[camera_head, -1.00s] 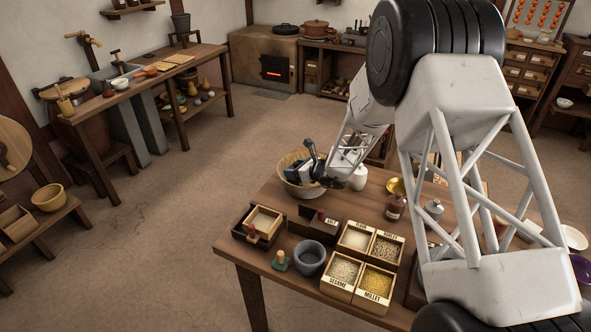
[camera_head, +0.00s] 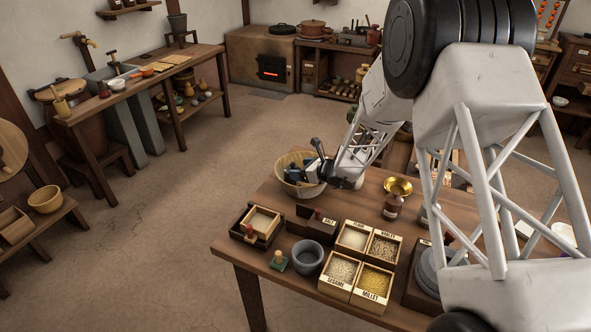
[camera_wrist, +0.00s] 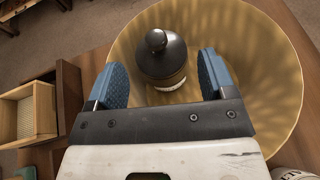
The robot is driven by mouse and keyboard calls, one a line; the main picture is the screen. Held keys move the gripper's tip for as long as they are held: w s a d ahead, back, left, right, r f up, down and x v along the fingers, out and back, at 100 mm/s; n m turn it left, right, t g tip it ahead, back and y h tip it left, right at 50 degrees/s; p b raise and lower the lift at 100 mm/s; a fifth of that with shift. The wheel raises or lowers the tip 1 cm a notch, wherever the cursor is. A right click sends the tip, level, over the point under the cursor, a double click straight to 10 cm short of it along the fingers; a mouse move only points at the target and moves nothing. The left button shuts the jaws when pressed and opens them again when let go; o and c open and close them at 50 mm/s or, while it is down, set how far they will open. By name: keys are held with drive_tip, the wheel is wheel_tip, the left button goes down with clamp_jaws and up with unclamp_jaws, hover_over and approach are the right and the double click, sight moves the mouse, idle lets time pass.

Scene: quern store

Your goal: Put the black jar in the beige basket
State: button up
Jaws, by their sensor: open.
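The black jar (camera_wrist: 163,62), with a round knob on its lid, shows in the wrist view inside the beige basket (camera_wrist: 270,55). It looks upright, towards the basket's near side. My gripper (camera_wrist: 164,76) is open, with one blue-padded finger on each side of the jar and a gap visible to each. In the head view the basket (camera_head: 292,184) stands at the table's far left corner, and my gripper (camera_head: 312,168) is down at its opening. The jar cannot be made out clearly there.
A wooden box (camera_head: 262,221), a grey bowl (camera_head: 308,257) and labelled grain boxes (camera_head: 342,270) stand in front of the basket. A brass pan (camera_head: 398,187) is to its right. A pale labelled container (camera_wrist: 294,174) is close beside the basket.

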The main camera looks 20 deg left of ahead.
drive_tip(key=shift+v, duration=3.85)
drive_tip(key=shift+r, duration=0.1)
drive_tip(key=shift+d+r, duration=0.2)
drive_tip(key=shift+r, duration=0.05)
drive_tip(key=s+d+r+n+g+h, duration=0.1)
drive_tip(key=s+d+r+n+h, duration=0.1)
drive_tip(key=s+d+r+n, duration=0.6)
drive_tip(key=s+d+r+n+g+h, duration=0.1)
drive_tip(key=s+d+r+n+h, duration=0.15)
drive_tip(key=s+d+r, duration=0.85)
drive_tip(key=s+d+r+n+h, duration=0.2)
drive_tip(key=s+d+n+h, duration=0.1)
drive_tip(key=s+d, duration=0.5)
drive_tip(key=s+d+r+n+t+h, duration=0.1)
drive_tip(key=s+d+r+n+h, duration=0.1)
drive_tip(key=s+d, duration=0.5)
drive_tip(key=s+d+r+n+h, duration=0.2)
drive_tip(key=s+d+n+h, duration=0.2)
drive_tip(key=s+d, duration=0.4)
drive_tip(key=d, duration=0.5)
drive_tip(key=shift+s+t, duration=0.35)
drive_tip(key=shift+t, duration=0.05)
